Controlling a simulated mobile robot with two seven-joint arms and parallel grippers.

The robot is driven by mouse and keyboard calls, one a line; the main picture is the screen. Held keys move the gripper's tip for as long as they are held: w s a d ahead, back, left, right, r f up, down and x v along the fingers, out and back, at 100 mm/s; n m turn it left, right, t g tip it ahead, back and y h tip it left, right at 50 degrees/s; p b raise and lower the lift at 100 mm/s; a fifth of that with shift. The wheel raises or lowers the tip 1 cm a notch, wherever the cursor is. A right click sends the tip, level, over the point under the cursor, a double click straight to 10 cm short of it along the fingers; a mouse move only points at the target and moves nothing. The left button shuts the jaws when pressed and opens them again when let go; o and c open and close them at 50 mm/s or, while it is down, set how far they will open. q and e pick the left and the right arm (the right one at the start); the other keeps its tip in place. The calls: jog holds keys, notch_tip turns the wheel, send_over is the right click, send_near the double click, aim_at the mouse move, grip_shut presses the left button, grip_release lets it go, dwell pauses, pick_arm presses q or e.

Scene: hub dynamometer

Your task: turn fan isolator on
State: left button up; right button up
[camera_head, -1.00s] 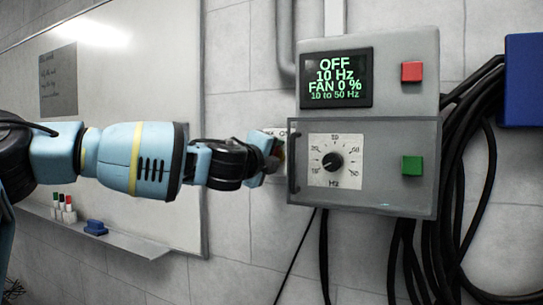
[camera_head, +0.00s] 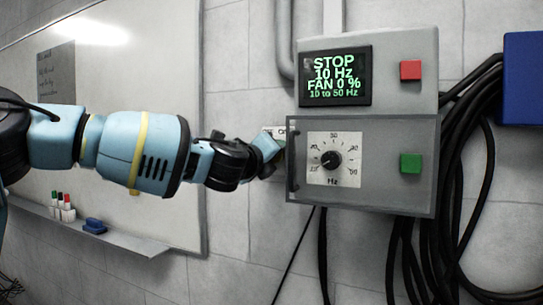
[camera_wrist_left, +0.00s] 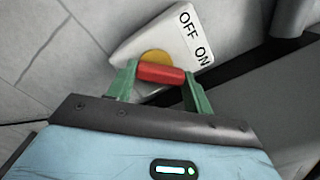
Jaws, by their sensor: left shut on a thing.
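The fan isolator is a white plate (camera_wrist_left: 133,48) marked OFF and ON, with a yellow disc and a red handle (camera_wrist_left: 161,73) in the left wrist view. In the head view only part of the isolator plate (camera_head: 268,131) shows beside the control box, mostly behind my gripper. My left gripper (camera_wrist_left: 160,80) has its green fingers on both ends of the red handle and is shut on it. The handle lies on the ON side of the disc. The control box screen (camera_head: 335,78) reads STOP, 10 Hz, FAN 0 %. My right gripper is not in view.
The grey control box (camera_head: 420,120) stands close right of my gripper, with a red button (camera_head: 411,70), a green button (camera_head: 411,163) and a dial (camera_head: 332,159) behind a clear cover. Black cables (camera_head: 455,190) hang at right. A whiteboard (camera_head: 130,90) is behind my arm.

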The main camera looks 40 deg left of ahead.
pick_arm(q)
jog(key=o, duration=1)
jog(key=shift+s, duration=0.1)
jog(key=shift+v, duration=3.85)
